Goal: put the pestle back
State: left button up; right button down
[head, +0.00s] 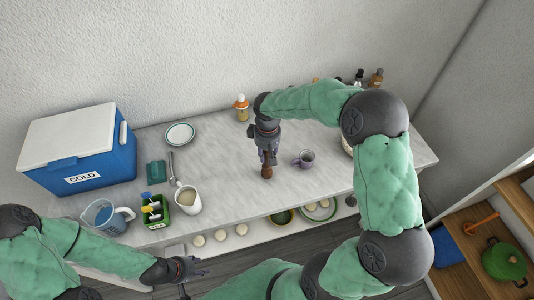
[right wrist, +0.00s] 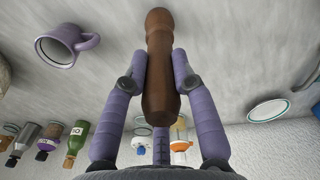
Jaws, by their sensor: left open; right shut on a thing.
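A dark brown wooden pestle (head: 267,171) is held over the middle of the counter; it also shows large in the right wrist view (right wrist: 158,65). My right gripper (head: 268,152) is shut on it, with purple fingers (right wrist: 158,75) on both sides of its shaft. The pestle points down towards the counter; whether its tip touches is unclear. My left gripper (head: 195,268) is open and empty, low in front of the counter's front edge. A pale bowl-like thing (head: 348,146) is mostly hidden behind my right arm, so I cannot tell whether it is a mortar.
A purple mug (head: 304,159) stands just right of the pestle. At left are a blue cooler (head: 85,160), white jug (head: 188,200), green caddy (head: 155,211) and measuring jug (head: 105,217). A plate (head: 180,135) and bottles (head: 376,78) stand behind.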

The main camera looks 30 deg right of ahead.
jog(key=shift+f, duration=0.15)
jog(key=c, duration=1)
grip_release()
notch_tip(320, 180, up, 12)
jog(key=shift+r+p, duration=0.2)
jog(key=shift+p, duration=0.25)
